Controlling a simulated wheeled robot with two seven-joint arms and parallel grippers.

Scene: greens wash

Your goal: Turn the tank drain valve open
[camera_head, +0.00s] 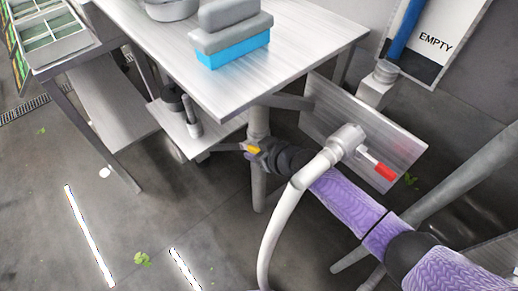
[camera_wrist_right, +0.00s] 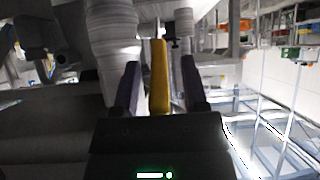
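A yellow valve lever (camera_head: 252,149) is under the metal table, beside a grey vertical pipe (camera_head: 258,185). My right gripper (camera_head: 249,149) reaches it from the right, at the end of the purple-sleeved arm. In the right wrist view the yellow lever (camera_wrist_right: 159,78) stands between the two dark fingers of my right gripper (camera_wrist_right: 160,85). Gaps show on both sides of the lever, so the fingers are open around it. The valve body is mostly hidden. A second valve with a red handle (camera_head: 384,172) is on a pipe at the right. My left gripper is not in view.
A curved grey pipe (camera_head: 275,235) passes close to my right arm. A metal plate (camera_head: 330,112) stands behind it. The table (camera_head: 300,45) above bears a blue-and-grey block (camera_head: 233,50). A low shelf (camera_head: 222,128) is left of the lever. Floor is open at lower left.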

